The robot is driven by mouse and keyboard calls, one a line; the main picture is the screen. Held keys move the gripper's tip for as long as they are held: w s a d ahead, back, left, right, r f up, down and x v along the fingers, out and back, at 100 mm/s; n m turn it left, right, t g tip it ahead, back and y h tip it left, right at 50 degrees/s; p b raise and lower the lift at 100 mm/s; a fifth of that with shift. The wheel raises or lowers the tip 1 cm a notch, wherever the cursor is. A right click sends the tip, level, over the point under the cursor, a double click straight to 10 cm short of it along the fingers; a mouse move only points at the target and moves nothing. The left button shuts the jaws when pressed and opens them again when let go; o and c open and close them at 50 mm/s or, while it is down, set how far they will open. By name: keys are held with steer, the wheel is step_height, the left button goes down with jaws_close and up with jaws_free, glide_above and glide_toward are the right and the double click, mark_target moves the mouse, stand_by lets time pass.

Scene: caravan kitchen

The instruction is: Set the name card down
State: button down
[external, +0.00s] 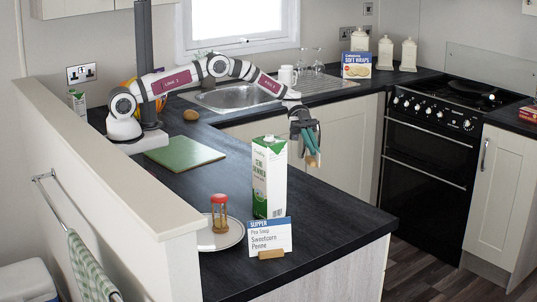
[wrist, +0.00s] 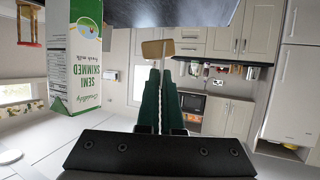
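My gripper (external: 306,138) holds its two green fingers close together around something thin and pale, seen edge-on in the wrist view (wrist: 157,100). A tan wooden block (wrist: 157,48) sits at the far end of it, just beyond the fingertips; it also shows below the fingers in the external view (external: 314,160). This looks like the name card on its wooden foot, but its face is hidden. It is in the air, right of the milk carton (external: 270,178). A separate white and blue supper card (external: 270,236) stands in a wooden foot near the counter's front edge.
The dark counter (external: 227,273) carries a plate (external: 212,239) with a red-topped hourglass (external: 219,212), and a green board (external: 184,153). The milk carton also stands close in the wrist view (wrist: 76,55). Some counter is bare between board and plate.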

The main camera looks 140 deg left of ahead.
steer(key=w+d+r+n+y, duration=0.1)
steer(key=w+d+r+y, duration=0.15)
steer(key=w, duration=0.35)
steer(key=w+d+r+n+t+y, duration=0.1)
steer(key=w+d+r+y, duration=0.15)
steer(key=w, duration=0.35)
steer(key=w+d+r+n+y, duration=0.1)
steer(key=w+d+r, duration=0.25)
steer(key=w, duration=0.25)
step_height(320, 180, down, 18)
steer(key=shift+s+f, duration=0.15)
steer(key=shift+d, duration=0.1)
steer(key=c, duration=1.5)
jaws_free()
steer(key=shift+f, duration=0.2)
steer(key=o, duration=0.4)
